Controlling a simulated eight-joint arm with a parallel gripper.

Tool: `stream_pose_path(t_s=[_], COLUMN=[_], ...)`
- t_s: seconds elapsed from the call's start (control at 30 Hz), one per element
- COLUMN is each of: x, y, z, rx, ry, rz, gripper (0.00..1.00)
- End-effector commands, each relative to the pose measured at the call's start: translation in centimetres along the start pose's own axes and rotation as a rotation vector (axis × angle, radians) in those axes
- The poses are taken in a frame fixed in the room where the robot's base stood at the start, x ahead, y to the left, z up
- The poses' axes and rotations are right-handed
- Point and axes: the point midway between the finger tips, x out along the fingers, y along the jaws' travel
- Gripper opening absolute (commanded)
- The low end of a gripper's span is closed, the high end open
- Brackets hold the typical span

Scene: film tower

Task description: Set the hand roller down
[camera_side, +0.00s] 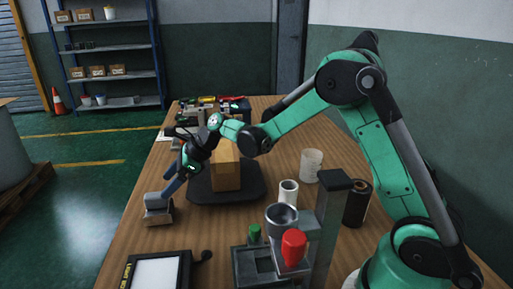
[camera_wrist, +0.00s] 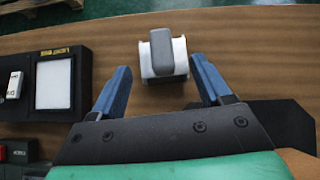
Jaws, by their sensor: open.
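The hand roller (camera_side: 158,208) is a small grey and white block-like tool that stands on the wooden table near its left edge. In the wrist view the hand roller (camera_wrist: 162,58) shows a grey handle on top of a white body. My gripper (camera_side: 168,190) is just above and beside it. In the wrist view my gripper (camera_wrist: 163,80) has its two blue fingers spread wide, one on each side of the roller's near end, with gaps between fingers and roller. Nothing is held.
A black tray (camera_side: 255,190) with a cardboard box (camera_side: 225,172) stands right of my gripper. A light box (camera_side: 155,272) lies at the front left. A metal stand (camera_side: 330,215) with a red-capped part (camera_side: 293,247) is at the front.

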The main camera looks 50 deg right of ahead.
Motion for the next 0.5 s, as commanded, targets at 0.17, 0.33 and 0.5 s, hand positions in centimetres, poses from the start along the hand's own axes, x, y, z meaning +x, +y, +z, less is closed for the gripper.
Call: stream_pose_path(t_s=[0.17, 0.33, 0.5], x=[1.3, 3.6, 5.4], y=[-0.2, -0.1, -0.2], z=[-0.2, -0.1, -0.1], rx=[0.056, 0.053, 0.052], ry=[-0.011, -0.01, -0.01], rz=[0.009, 0.009, 0.007], gripper=[0.71, 0.71, 0.71])
